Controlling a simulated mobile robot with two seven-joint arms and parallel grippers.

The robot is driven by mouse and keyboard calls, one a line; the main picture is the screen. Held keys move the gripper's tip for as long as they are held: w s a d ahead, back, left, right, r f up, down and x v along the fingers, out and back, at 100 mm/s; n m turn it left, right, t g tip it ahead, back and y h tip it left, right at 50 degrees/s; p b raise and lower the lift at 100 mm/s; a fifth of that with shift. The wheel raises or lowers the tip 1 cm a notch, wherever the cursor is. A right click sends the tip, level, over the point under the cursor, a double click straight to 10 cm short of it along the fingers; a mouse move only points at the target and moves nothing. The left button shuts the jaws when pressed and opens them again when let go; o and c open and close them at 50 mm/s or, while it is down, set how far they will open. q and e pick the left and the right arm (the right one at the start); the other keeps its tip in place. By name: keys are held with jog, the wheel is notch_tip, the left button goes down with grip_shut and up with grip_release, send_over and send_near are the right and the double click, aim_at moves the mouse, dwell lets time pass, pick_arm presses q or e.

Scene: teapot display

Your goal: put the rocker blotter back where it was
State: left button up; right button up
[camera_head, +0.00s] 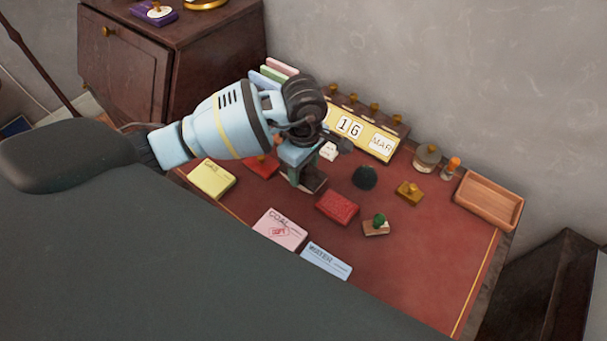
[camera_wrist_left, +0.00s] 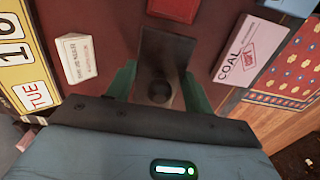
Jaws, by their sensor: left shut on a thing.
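My left gripper (camera_head: 306,178) is low over the red desk top, left of the red pad. In the left wrist view its green fingers (camera_wrist_left: 160,92) are shut on the rocker blotter (camera_wrist_left: 167,47), a dark brown block with a round dark knob between the fingers. In the head view the blotter (camera_head: 313,184) shows only in part, under the fingers; the gripper hides the rest. I cannot tell whether it touches the desk. My right gripper is not in view.
Nearby are a red pad (camera_head: 337,207), a pink COAL card (camera_head: 280,229), a white block (camera_head: 328,151), a yellow card (camera_head: 211,178) and a calendar (camera_head: 361,135). A dark dome (camera_head: 365,177) and stamp (camera_head: 376,226) stand rightward. An empty-looking wooden tray (camera_head: 489,201) is far right. The right front desk is clear.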

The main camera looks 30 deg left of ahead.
aim_at(304, 175)
pick_arm(q)
jog(key=shift+s+f, duration=0.15)
jog(key=shift+f, duration=1.45)
jog(key=o, duration=1)
notch_tip(304, 175, up, 12)
jog(key=shift+r, duration=0.15)
